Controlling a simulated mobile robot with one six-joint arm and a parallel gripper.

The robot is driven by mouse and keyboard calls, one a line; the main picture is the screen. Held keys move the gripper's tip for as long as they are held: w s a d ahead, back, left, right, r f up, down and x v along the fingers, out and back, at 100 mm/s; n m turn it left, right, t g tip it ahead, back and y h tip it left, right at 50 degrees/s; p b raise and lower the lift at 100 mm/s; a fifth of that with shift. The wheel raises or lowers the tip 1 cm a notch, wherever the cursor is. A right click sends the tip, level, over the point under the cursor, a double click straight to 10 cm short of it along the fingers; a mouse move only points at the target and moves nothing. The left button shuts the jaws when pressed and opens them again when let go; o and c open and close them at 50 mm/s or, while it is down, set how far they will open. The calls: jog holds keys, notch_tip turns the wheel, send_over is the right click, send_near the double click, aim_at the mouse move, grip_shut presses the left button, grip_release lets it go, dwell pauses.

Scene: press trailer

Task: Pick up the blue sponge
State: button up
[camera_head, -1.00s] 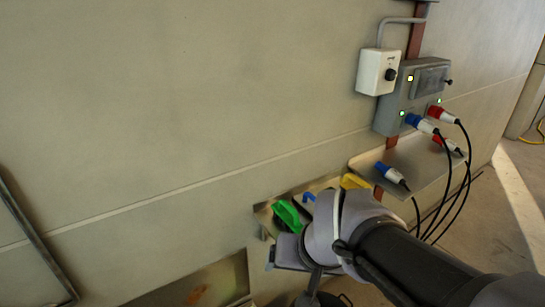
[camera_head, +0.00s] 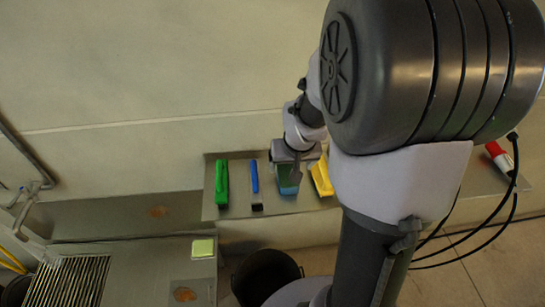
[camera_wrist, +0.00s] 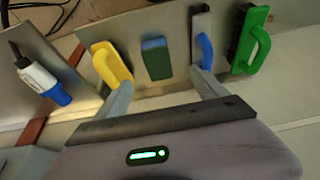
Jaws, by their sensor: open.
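The blue sponge (camera_wrist: 157,60) is a small block with a blue band at one end and a dark green body. It lies on a narrow metal shelf (camera_head: 235,210) between a yellow-handled tool and a blue-handled brush. In the head view the sponge (camera_head: 289,186) is partly hidden by my gripper (camera_head: 292,165), which is over it. In the wrist view my gripper (camera_wrist: 164,79) is open, with its two fingers spread and the sponge beyond the gap between them. Nothing is held. I cannot tell the remaining distance to the sponge.
The yellow-handled tool (camera_wrist: 111,64) and the blue-handled brush (camera_wrist: 202,42) flank the sponge closely. A green-handled brush (camera_wrist: 251,42) lies past the blue one. A wall backs the shelf. A dark bin (camera_head: 265,276) stands below, and a blue-and-white plug (camera_wrist: 42,80) lies on another ledge.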

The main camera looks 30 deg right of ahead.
aim_at(286, 178)
jog(key=b+x, duration=0.3)
jog(key=x, duration=0.6)
jog(key=shift+f, duration=0.2)
jog(key=x, duration=0.1)
jog(key=b+x, duration=0.1)
jog(key=x, duration=0.1)
jog(key=b+x, duration=0.1)
jog(key=shift+s+d+f, duration=0.25)
jog(key=shift+s+f, duration=0.05)
jog(key=shift+w+d+f+b, duration=0.1)
jog(key=shift+w+f+b, duration=0.15)
jog(key=shift+f+b, duration=0.05)
jog(key=shift+s+r, duration=0.1)
jog(key=shift+r, duration=0.1)
jog(key=shift+c, duration=0.2)
jog(key=c, duration=1.4)
jog(key=shift+o, duration=0.2)
notch_tip(286, 178, up, 10)
jog(key=p, duration=0.4)
jog(key=shift+p, duration=0.35)
